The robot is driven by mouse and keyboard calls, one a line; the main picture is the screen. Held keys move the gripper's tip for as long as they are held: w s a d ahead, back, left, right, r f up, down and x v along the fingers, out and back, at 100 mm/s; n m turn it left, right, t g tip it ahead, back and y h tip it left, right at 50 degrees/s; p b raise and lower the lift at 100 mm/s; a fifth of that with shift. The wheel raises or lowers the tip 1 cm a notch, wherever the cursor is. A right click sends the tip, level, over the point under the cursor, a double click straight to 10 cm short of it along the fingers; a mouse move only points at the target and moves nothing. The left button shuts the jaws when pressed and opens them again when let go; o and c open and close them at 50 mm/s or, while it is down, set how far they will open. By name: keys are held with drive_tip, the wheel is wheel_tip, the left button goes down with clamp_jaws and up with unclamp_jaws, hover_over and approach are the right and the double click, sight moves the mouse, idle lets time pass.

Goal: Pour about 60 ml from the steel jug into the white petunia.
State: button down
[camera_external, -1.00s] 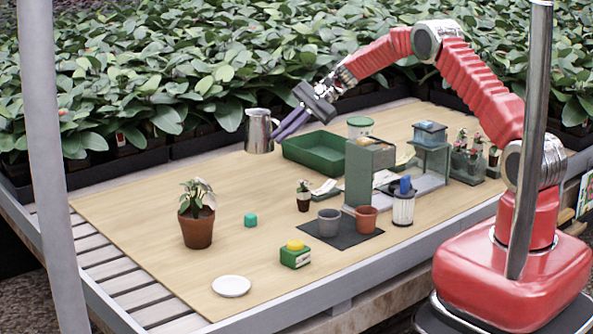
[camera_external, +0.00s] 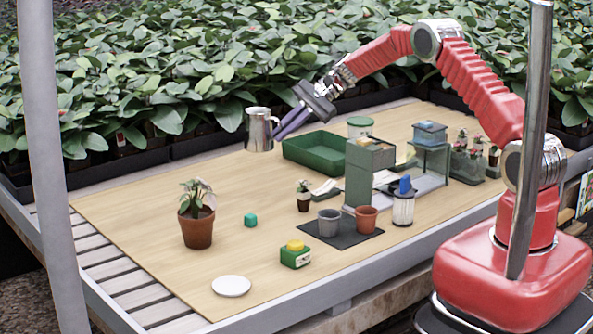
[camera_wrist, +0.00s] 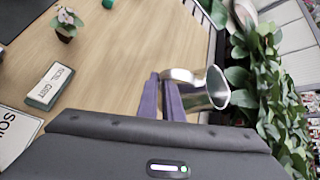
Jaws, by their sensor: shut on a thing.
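The steel jug (camera_external: 259,132) hangs upright above the far side of the table. My gripper (camera_external: 279,133) is shut on its handle from the right. In the wrist view the purple fingers (camera_wrist: 164,86) meet the handle, and the jug (camera_wrist: 207,92) shows its open mouth; its contents cannot be made out. A plant with pale blooms in a terracotta pot (camera_external: 197,226) stands at the table's left, well apart from the jug. A smaller pale-flowered plant (camera_external: 303,195) in a dark pot stands mid-table; it also shows in the wrist view (camera_wrist: 66,24). I cannot tell for sure which is the white petunia.
A green tray (camera_external: 312,152) lies right of the jug. Grey (camera_external: 329,222) and terracotta (camera_external: 366,219) pots sit on a dark mat. Leafy plants line the back.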

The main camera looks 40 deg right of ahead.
drive_tip(key=s+a+r+n+g, duration=0.1)
drive_tip(key=s+a+r, duration=0.1)
drive_tip(key=s+a, duration=0.95)
drive_tip(key=s+a+r+n+g, duration=0.1)
drive_tip(key=s+a+r, duration=0.3)
drive_tip(key=a, duration=1.5)
drive_tip(key=s+a+r+n+g, duration=0.1)
drive_tip(key=s+a, duration=0.9)
drive_tip(key=a, duration=0.5)
drive_tip(key=s+a+f+m+t, duration=0.2)
drive_tip(key=s+a+f, duration=0.15)
drive_tip(key=s, duration=0.45)
drive_tip(key=s+d+f+m+t, duration=0.1)
drive_tip(key=d+f, duration=0.2)
drive_tip(key=f, duration=0.1)
drive_tip(key=s+d+f+m+t, duration=0.1)
drive_tip(key=d+f, duration=0.2)
drive_tip(key=d, duration=0.1)
drive_tip(key=s+d+f+m+t+h, duration=0.1)
drive_tip(key=d+f+m, duration=0.1)
drive_tip(key=d+f, duration=0.1)
drive_tip(key=shift+d+f+t, duration=0.25)
drive_tip(key=shift+f+t, duration=0.15)
drive_tip(key=shift+f, duration=0.45)
drive_tip(key=shift+d+f, duration=0.15)
